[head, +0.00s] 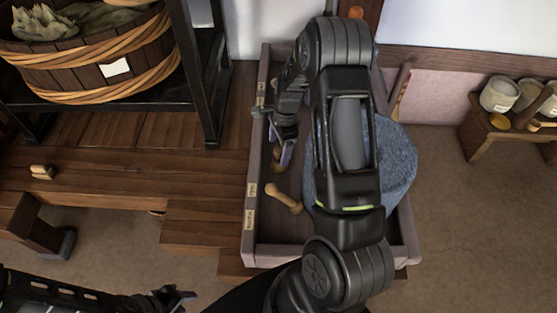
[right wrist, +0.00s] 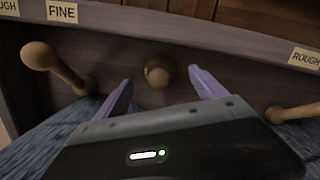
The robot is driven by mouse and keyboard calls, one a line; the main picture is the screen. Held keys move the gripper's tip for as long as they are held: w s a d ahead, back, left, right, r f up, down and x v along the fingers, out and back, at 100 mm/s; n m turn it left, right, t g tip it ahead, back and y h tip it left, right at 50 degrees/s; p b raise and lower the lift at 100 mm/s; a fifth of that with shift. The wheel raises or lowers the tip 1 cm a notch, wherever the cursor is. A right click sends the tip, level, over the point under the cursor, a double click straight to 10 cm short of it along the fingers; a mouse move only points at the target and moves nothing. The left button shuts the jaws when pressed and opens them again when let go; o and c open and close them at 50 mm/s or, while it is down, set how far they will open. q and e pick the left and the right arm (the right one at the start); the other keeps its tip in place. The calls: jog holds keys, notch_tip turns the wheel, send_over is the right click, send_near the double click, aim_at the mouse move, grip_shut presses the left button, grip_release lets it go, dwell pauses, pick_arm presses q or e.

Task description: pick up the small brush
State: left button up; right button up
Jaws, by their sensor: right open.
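My right gripper (right wrist: 160,88) is open inside a low-walled bin (head: 247,235). A small brown wooden piece (right wrist: 158,72) with a rounded end lies ahead of the gap between its purple fingers, against the bin wall; no finger visibly touches it. I cannot tell whether it is the small brush; no bristles show. In the head view the right gripper (head: 282,155) is partly hidden by my arm. A light wooden knobbed handle (head: 284,198) lies nearer the front of the bin. My left gripper (head: 175,297) is at the lower left, away from the bin; its opening is unclear.
Other wooden handles lie left (right wrist: 52,66) and right (right wrist: 295,112) in the wrist view. A black stand (head: 205,75) is near the bin's left. A small tan object (head: 41,172) lies on wooden planks.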

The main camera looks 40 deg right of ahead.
aim_at(278, 157)
jog(key=shift+a+f, duration=0.15)
jog(key=shift+f, duration=1.15)
jog(key=shift+a+f, duration=0.15)
jog(key=shift+f, duration=1.15)
jog(key=shift+c, duration=0.4)
jog(key=c, duration=1.4)
jog(key=shift+r, duration=0.1)
notch_tip(278, 157, up, 10)
jog(key=shift+p, duration=0.35)
